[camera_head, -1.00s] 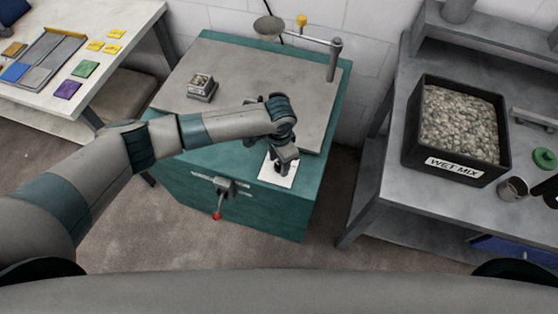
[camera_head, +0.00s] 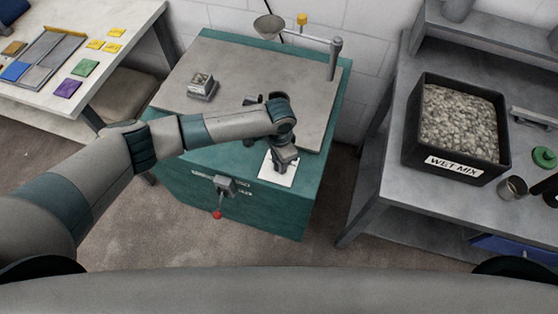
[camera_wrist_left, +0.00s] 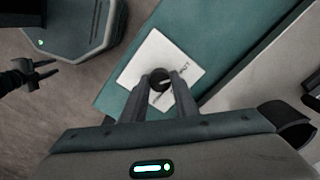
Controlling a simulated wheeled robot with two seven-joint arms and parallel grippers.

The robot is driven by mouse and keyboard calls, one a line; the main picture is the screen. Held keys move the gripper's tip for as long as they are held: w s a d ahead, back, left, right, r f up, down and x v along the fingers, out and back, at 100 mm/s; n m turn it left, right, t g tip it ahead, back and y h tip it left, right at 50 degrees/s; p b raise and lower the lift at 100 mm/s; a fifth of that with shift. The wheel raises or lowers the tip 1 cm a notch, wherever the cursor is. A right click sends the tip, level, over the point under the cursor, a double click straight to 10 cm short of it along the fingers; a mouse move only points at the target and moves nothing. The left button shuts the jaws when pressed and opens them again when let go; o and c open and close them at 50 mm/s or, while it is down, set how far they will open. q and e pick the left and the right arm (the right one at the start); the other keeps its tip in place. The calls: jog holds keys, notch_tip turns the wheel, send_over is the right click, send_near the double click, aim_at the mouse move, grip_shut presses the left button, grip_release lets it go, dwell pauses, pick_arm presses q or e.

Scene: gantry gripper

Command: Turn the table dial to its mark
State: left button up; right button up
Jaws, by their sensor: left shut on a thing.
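The dial (camera_wrist_left: 160,80) is a small dark round knob with a pale line on its top. It sits on a white printed plate (camera_wrist_left: 136,66) at the front corner of the teal cabinet's top. The white plate also shows in the head view (camera_head: 279,174), where my gripper hides the knob. My left gripper (camera_head: 284,164) points down at the plate. In the left wrist view its two fingers (camera_wrist_left: 160,84) are shut on the dial, one on each side. My right gripper (camera_wrist_left: 38,74) shows at the left edge of the left wrist view, fingers apart and empty.
The teal cabinet (camera_head: 240,200) has a red-tipped lever (camera_head: 217,214) on its front. A small grey block (camera_head: 201,87) and a post (camera_head: 335,60) with a swing arm stand on top. The WET MIX bin (camera_head: 455,165) is on the right bench, with coloured tiles on the left table.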

pick_arm(q)
jog(key=m, duration=1.1)
jog(key=shift+w+r, duration=0.1)
jog(key=shift+m, duration=0.3)
dwell(0.4)
jog(key=o, duration=1.1)
jog(key=shift+c, duration=0.2)
notch_tip(320, 180, up, 17)
jog(key=b, duration=0.4)
jog(key=shift+r, duration=0.2)
